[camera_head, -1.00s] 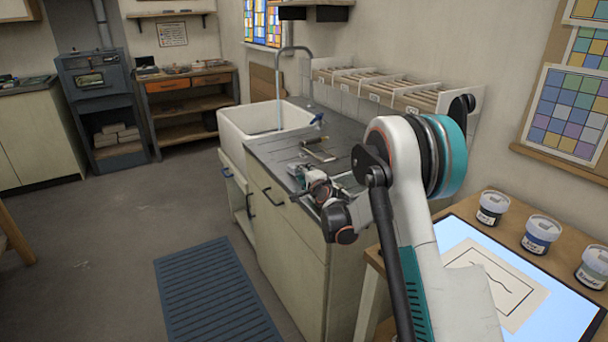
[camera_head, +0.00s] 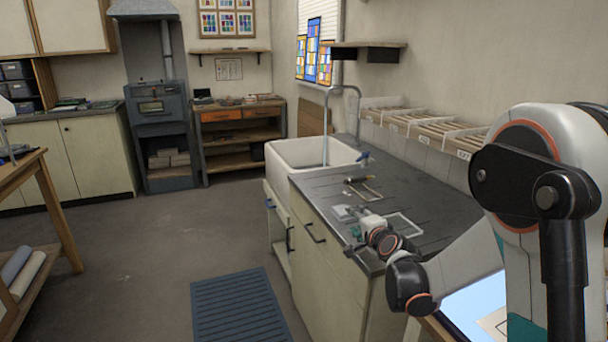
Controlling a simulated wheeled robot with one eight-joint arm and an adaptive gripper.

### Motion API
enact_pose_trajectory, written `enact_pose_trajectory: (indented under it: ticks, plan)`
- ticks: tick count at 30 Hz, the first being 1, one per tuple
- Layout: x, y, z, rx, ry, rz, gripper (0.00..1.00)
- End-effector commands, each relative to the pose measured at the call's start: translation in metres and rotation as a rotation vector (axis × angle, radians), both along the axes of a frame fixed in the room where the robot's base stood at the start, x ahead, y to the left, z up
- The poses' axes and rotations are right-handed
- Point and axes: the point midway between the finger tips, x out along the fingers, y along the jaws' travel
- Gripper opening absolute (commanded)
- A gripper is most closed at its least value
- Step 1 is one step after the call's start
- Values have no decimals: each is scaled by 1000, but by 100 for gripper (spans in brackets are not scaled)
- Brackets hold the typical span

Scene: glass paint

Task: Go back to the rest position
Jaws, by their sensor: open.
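My arm stands at the right of the picture, bent, with its forearm reaching left over the front of the grey counter (camera_head: 330,182). My gripper (camera_head: 347,214) is at the end of it, small in the view, above or near the counter top. It is open, and I see nothing held in it. Its height above the counter is hard to judge.
A hand tool (camera_head: 356,180) and a pale frame (camera_head: 404,225) lie on the counter. Beyond are a white sink (camera_head: 305,153) and a wall rack (camera_head: 420,125). A lit light table (camera_head: 470,303) is partly hidden behind my arm. A blue mat (camera_head: 238,305) lies on open floor.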

Motion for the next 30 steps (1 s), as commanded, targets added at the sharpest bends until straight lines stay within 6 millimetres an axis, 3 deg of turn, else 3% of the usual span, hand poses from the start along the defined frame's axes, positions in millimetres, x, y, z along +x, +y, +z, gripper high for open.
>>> enact_pose_trajectory:
  ticks: [6, 15, 23, 30]
  plan:
    - [-55, 19, 41, -214, 71, 108, 46]
    - [-144, 33, 70, -500, 172, 261, 46]
    - [-233, 35, 75, -738, 263, 394, 46]
    - [-317, 28, 65, -949, 353, 523, 46]
